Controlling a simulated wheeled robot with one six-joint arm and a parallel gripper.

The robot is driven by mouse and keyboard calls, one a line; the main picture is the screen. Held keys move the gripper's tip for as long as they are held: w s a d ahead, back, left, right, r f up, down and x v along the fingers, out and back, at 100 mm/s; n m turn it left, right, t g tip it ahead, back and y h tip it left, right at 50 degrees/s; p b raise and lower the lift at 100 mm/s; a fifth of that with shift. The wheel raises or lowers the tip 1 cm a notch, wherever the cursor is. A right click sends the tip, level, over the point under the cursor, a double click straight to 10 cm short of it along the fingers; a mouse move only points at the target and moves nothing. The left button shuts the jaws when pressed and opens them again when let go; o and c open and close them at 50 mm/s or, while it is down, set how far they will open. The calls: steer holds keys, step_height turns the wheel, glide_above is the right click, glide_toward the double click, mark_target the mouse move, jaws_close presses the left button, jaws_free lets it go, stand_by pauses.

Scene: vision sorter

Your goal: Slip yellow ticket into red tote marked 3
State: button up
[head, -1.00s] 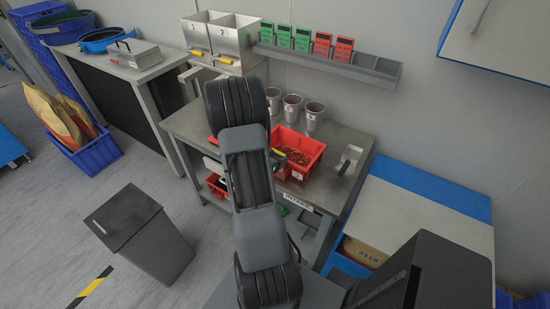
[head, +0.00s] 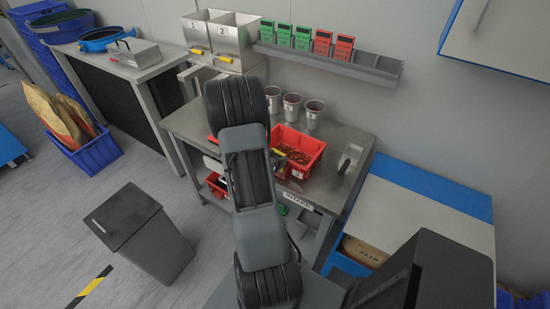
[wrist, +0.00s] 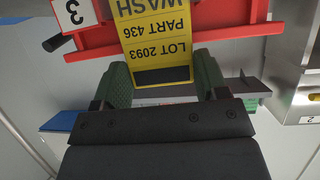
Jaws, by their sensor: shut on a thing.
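The yellow ticket (wrist: 160,48) shows upside down in the wrist view, with WASH, PART 436 and LOT 2093 printed on it. My gripper (wrist: 163,78) is shut on its near end, between two green finger pads. The red tote (wrist: 104,38) lies just beyond, with its white label 3 (wrist: 74,13) at top left. The ticket overlaps the tote's red front; I cannot tell whether it sits in a holder there. In the head view the tote (head: 318,152) stands on the steel bench with small reddish parts in it, and my arm hides most of my gripper.
Several metal cups (head: 292,106) stand behind the tote. Steel bins marked 1 and 2 (head: 233,48) are at the back left. A wall rail (head: 330,58) holds green and red cards. A grey waste bin (head: 150,240) stands on the floor.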

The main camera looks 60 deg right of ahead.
steer(key=shift+f+b, duration=0.6)
steer(key=shift+f, duration=0.15)
stand_by(0.8)
steer(key=o, duration=0.9)
steer(key=shift+r, duration=0.2)
step_height(320, 180, up, 8)
steer(key=p, duration=0.7)
steer(key=shift+f, duration=0.2)
stand_by(0.5)
stand_by(0.5)
